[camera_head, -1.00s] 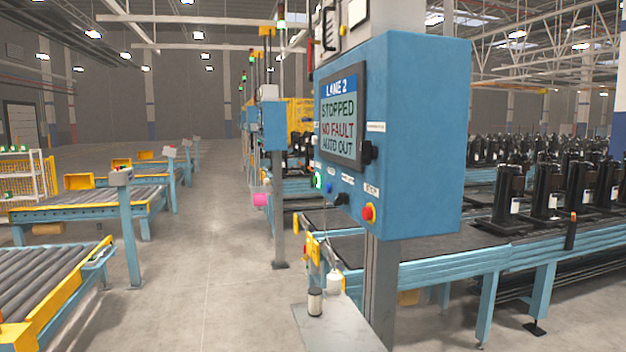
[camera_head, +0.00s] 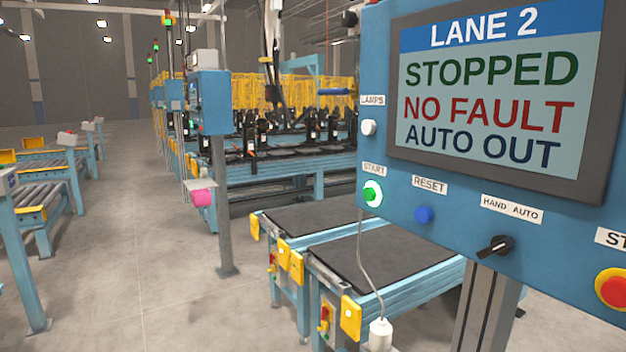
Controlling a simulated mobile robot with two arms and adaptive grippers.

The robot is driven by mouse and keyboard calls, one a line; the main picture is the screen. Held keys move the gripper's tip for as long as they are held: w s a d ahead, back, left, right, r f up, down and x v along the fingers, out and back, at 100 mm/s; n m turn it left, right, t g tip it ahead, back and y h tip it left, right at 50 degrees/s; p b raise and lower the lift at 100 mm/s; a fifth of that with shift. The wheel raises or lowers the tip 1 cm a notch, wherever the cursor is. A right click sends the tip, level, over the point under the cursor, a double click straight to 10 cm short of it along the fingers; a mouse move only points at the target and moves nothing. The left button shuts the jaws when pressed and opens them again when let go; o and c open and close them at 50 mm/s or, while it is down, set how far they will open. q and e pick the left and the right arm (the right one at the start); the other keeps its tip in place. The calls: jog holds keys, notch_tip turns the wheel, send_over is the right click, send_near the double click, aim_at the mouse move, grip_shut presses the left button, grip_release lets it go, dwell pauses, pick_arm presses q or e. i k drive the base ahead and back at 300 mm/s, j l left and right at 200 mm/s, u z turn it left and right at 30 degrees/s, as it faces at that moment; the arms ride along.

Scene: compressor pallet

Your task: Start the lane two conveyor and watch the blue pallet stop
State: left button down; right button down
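The blue lane two control box (camera_head: 450,205) fills the right side of the head view. Its screen (camera_head: 490,95) reads "LANE 2, STOPPED, NO FAULT, AUTO OUT". Below the screen are a lit green START button (camera_head: 371,194), a blue RESET button (camera_head: 424,215), a black HAND AUTO selector (camera_head: 495,246) and a red stop button (camera_head: 612,288) on a yellow base, its label cut off. A conveyor with dark belt sections (camera_head: 385,255) stands behind and below the box. I cannot make out a blue pallet. Neither gripper shows.
A white LAMPS button (camera_head: 368,127) sits left of the screen. Another blue control box (camera_head: 210,103) stands on a post farther back. Roller conveyors (camera_head: 45,190) line the left. The grey floor aisle (camera_head: 140,240) between is clear. A white cable hangs below START.

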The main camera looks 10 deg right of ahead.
aim_at(370, 194)
jog(key=i+j, duration=0.7)
jog(key=i+j+z, duration=0.05)
jog(key=j, duration=0.05)
